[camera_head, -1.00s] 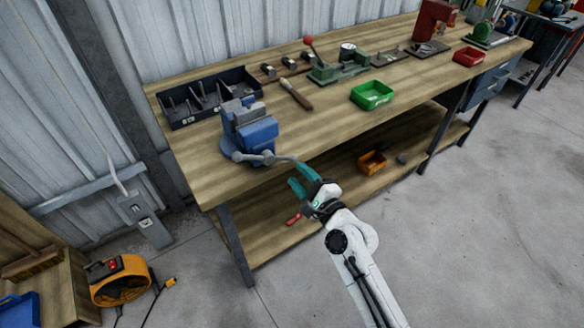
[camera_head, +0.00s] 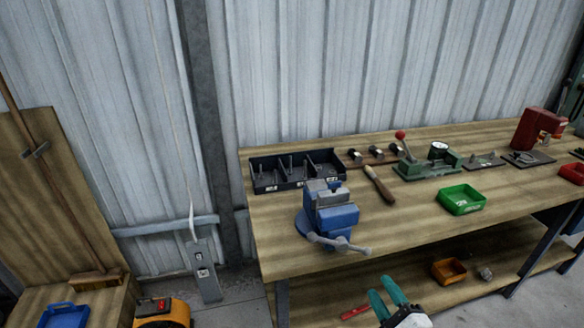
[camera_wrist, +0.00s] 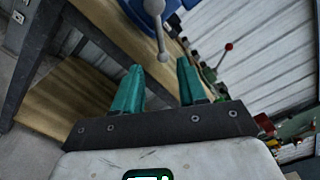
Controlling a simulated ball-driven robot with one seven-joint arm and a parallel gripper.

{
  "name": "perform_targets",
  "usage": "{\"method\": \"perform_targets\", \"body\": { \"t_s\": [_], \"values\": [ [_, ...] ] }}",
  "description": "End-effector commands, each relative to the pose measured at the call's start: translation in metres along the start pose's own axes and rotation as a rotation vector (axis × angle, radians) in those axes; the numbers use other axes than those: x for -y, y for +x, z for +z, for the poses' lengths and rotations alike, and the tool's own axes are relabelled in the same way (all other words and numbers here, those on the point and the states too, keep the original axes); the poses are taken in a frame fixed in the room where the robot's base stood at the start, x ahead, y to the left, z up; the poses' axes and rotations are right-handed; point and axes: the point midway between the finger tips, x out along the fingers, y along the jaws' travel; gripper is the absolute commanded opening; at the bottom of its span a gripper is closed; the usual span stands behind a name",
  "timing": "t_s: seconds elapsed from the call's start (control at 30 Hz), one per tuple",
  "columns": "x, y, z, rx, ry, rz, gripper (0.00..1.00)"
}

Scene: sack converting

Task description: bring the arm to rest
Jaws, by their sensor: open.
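My gripper (camera_head: 386,300) is at the bottom of the head view, in front of the workbench's front edge, with its teal fingers apart. In the wrist view my gripper (camera_wrist: 160,88) is open, with nothing between the fingers. The handle of the blue vise (camera_head: 330,215) shows beyond the fingertips in the wrist view (camera_wrist: 160,35). I cannot tell how far the fingertips are from it. Most of my arm is out of the head view.
The wooden workbench (camera_head: 285,225) holds a black divided bin (camera_head: 268,182), a file (camera_head: 378,184), a green lever press (camera_head: 412,168) and a green tray (camera_head: 461,200). An orange bin (camera_head: 449,271) and a red-handled tool (camera_head: 355,312) lie on the lower shelf. An orange machine (camera_head: 165,312) stands at lower left.

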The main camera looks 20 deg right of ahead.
Motion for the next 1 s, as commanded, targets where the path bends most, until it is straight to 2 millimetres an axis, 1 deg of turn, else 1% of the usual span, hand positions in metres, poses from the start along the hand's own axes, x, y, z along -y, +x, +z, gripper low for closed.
{"method": "perform_targets", "body": {
  "t_s": [0.07,0.13,0.17,0.27,0.3,0.37,0.4,0.47,0.5,0.57,0.6,0.67,0.7,0.8,0.9,1.0],
  "values": [
    [-0.003,-0.001,0.002,0.006,-0.028,0.02,0.41],
    [-0.012,-0.004,0.007,0.021,-0.098,0.07,0.41],
    [-0.017,-0.007,0.01,0.031,-0.145,0.102,0.41],
    [-0.042,-0.022,0.019,0.082,-0.368,0.257,0.41],
    [-0.054,-0.031,0.022,0.111,-0.478,0.334,0.41],
    [-0.072,-0.048,0.023,0.159,-0.646,0.455,0.41],
    [-0.082,-0.06,0.022,0.194,-0.757,0.534,0.41],
    [-0.095,-0.082,0.019,0.253,-0.916,0.655,0.41],
    [-0.103,-0.097,0.016,0.294,-1.016,0.738,0.41],
    [-0.111,-0.122,0.01,0.363,-1.158,0.863,0.41],
    [-0.114,-0.139,0.005,0.412,-1.246,0.945,0.41],
    [-0.116,-0.166,-0.002,0.487,-1.362,1.067,0.41],
    [-0.116,-0.183,-0.007,0.538,-1.426,1.145,0.41],
    [-0.11,-0.221,-0.016,0.655,-1.545,1.313,0.41],
    [-0.103,-0.248,-0.022,0.746,-1.608,1.433,0.41],
    [-0.098,-0.263,-0.024,0.8,-1.636,1.5,0.41]
  ]
}}
